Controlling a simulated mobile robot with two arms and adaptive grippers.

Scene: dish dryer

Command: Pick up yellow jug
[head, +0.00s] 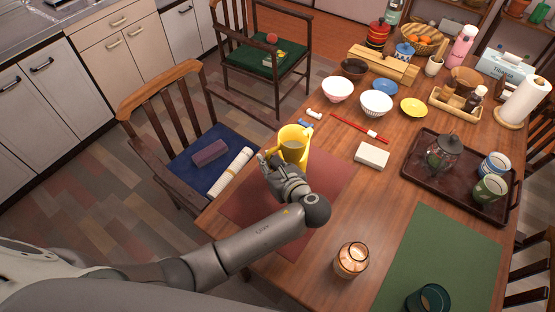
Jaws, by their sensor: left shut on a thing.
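A yellow jug (295,139) is at the near left part of the wooden table, at the far edge of a reddish-brown placemat (325,185). My right gripper is not in view.
A chair (165,110) is at the left.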

